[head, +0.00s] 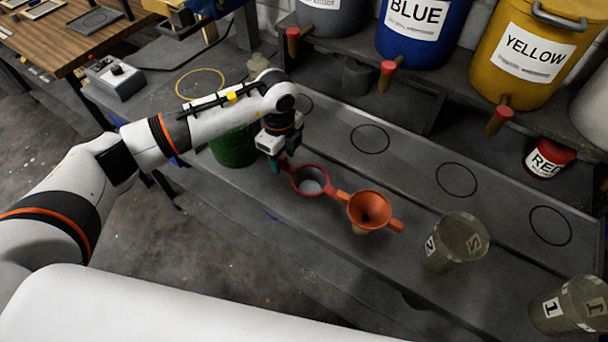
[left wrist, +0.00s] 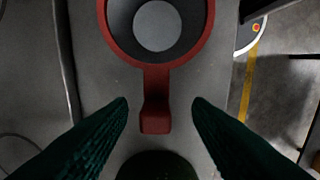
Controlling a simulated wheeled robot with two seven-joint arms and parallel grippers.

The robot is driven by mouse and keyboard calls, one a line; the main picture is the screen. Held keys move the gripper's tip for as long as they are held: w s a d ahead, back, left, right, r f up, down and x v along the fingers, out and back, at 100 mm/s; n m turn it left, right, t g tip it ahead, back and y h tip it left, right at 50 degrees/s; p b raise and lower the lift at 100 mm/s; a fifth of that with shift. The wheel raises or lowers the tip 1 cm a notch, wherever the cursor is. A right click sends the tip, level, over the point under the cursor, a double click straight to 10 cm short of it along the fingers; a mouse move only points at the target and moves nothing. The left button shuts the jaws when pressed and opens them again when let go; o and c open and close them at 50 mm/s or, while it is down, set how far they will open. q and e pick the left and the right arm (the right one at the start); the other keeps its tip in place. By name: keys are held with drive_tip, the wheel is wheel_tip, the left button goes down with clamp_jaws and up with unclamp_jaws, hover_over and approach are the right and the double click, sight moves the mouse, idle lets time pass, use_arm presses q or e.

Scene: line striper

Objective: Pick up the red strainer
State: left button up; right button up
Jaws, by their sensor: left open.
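The red strainer (head: 295,184) is a red ring with a pale, round middle, on the grey bench beside the orange funnel. In the left wrist view its ring shows at the top and its short red handle (left wrist: 155,118) points down the picture. My left gripper (head: 277,163) is at the handle side of the strainer. In the left wrist view the dark green fingers (left wrist: 160,104) are open, one on each side of the handle, with gaps between. Nothing is held. My right gripper is not in view.
An orange funnel (head: 371,209) stands right of the strainer, and a green container (head: 234,149) stands left of my gripper. Grey cups (head: 455,241) stand farther right. Blue (head: 424,40) and yellow (head: 528,65) drums sit on the shelf behind. A red-lidded can (head: 549,158) stands below the shelf.

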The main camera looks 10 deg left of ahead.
sight(285, 166)
use_arm(q)
wheel_tip(285, 166, down, 4)
drive_tip(key=shift+w+d+r+p, duration=0.1)
drive_tip(key=shift+d+r+p, duration=0.1)
drive_tip(key=shift+p, duration=0.5)
drive_tip(key=shift+f, duration=0.35)
drive_tip(key=shift+c, duration=0.5)
clamp_jaws()
drive_tip(key=shift+r, duration=0.15)
